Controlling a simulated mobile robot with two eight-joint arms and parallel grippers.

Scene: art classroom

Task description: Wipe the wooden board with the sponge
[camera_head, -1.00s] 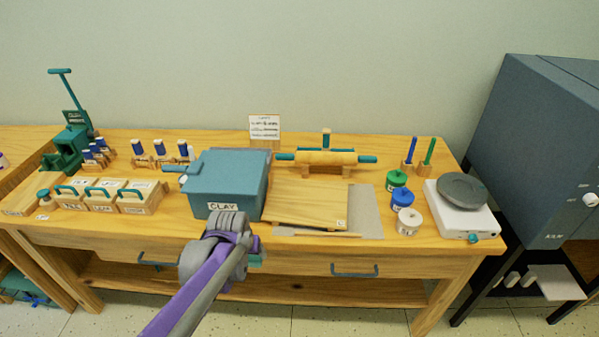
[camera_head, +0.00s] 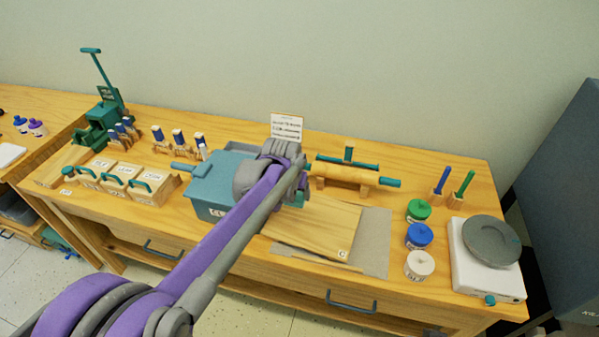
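The wooden board (camera_head: 320,228) lies on a grey mat (camera_head: 377,240) in the middle of the table. One purple and grey arm of mine comes in from the lower left, so it is my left arm. Its gripper end (camera_head: 298,197) is over the right side of the teal clay box, next to the board's upper left corner. The wrist hides the fingers, so I cannot tell whether they are open or hold anything. I cannot make out a sponge. My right gripper is not in view.
The teal clay box (camera_head: 208,190) stands left of the board. A rolling pin (camera_head: 345,174) rests on a stand behind it. Lidded wooden boxes (camera_head: 150,187) stand to the left.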

